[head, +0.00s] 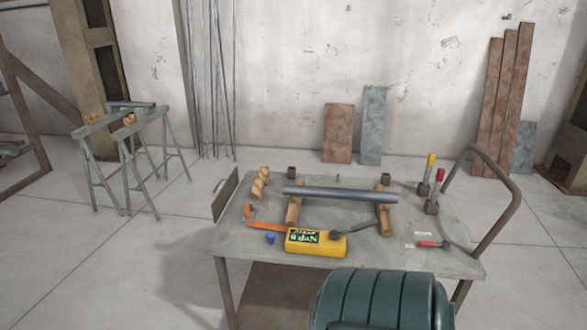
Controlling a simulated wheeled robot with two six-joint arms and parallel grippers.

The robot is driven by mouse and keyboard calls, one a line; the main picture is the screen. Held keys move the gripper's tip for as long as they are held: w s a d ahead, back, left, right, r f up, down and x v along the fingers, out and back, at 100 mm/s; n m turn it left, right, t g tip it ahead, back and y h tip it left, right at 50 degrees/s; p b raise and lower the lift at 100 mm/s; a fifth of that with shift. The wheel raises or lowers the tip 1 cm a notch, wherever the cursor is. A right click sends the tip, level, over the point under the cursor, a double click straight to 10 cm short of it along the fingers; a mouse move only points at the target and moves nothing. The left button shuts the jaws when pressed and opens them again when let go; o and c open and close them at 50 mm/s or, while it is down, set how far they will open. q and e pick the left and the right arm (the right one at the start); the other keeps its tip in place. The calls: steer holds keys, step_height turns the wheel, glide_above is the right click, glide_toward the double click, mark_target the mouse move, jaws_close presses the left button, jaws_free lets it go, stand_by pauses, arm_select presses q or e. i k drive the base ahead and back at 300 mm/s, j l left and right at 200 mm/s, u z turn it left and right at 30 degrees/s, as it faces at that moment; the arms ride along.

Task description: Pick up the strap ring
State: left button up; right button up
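A grey metal cart table (433,262) stands in front of me. On its left part lies an orange strap (267,227) that runs to the left end of a yellow box with a display (317,243). A small orange piece (249,211) stands near the strap's left end; I cannot tell whether this is the strap ring. A small blue piece (270,238) lies in front of the strap. Neither of my grippers is in view.
A grey pipe (340,194) rests across two wooden blocks (293,210) (385,219). A red-handled tool (432,245) lies at the right. Upright yellow (430,160) and red-topped (440,174) tools stand behind it. A dark green ribbed shape (380,300) hides part of the front edge.

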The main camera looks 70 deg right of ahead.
mark_target(248, 218)
steer(key=z, duration=1.8)
steer(key=i+j+z, duration=0.1)
steer(key=i+z, duration=0.15)
steer(key=i, duration=0.25)
